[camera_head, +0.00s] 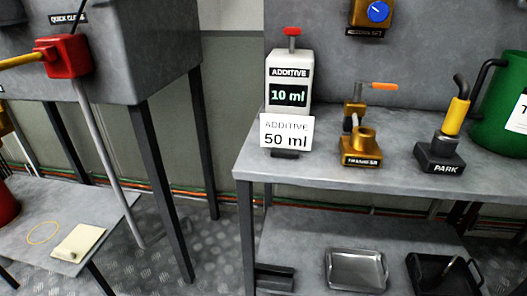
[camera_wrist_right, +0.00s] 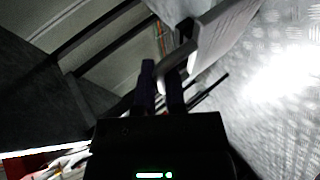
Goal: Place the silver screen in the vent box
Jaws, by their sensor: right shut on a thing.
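My right gripper (camera_wrist_right: 162,88) shows in the right wrist view with its two dark fingers pointing up the picture. It is shut on a small pale grey part between the fingers. I cannot tell from its visible part whether this is the silver screen. A grey bar and a flat grey panel (camera_wrist_right: 225,28) lie just beyond the fingertips; whether they join the held part is unclear. I cannot clearly identify the vent box in either view. Neither gripper shows in the head view, and my left gripper is not in view.
A grey bench (camera_head: 340,180) holds an additive dispenser (camera_head: 289,80), a brass fitting (camera_head: 360,147), a PARK stand (camera_head: 440,152) and a green can (camera_head: 497,115). A silver tray (camera_head: 357,268) and a black tray (camera_head: 445,277) lie on the lower shelf. A red block (camera_head: 68,56) is at left.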

